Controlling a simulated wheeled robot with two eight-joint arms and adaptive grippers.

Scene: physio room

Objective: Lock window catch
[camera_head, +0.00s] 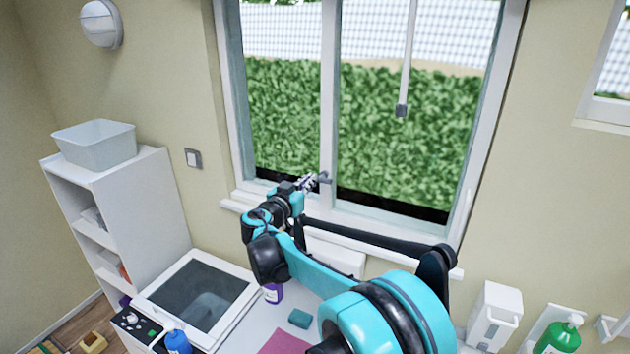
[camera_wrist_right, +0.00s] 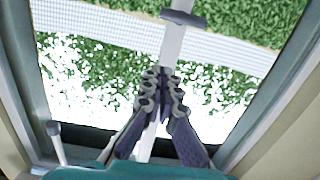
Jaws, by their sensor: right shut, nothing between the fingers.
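The window catch (camera_head: 323,178) is a small dark grey handle on the white upright between the two panes, low in the window in the head view. In the right wrist view, a grey bar (camera_wrist_right: 183,18) that looks like the catch lies across this upright, beyond my fingertips. My right gripper (camera_head: 311,182) is at the catch in the head view and partly covers it. In the wrist view the right gripper (camera_wrist_right: 163,76) is shut and empty, and a gap shows before the bar. I cannot tell whether they touch in depth. My left gripper is not in view.
A white wand (camera_head: 405,60) with a grey end hangs before the right pane. The sill (camera_head: 235,205) runs below. A shelf with a grey bin (camera_head: 95,143) stands left. A teal block (camera_head: 300,318) and green bottle (camera_head: 560,337) are lower down.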

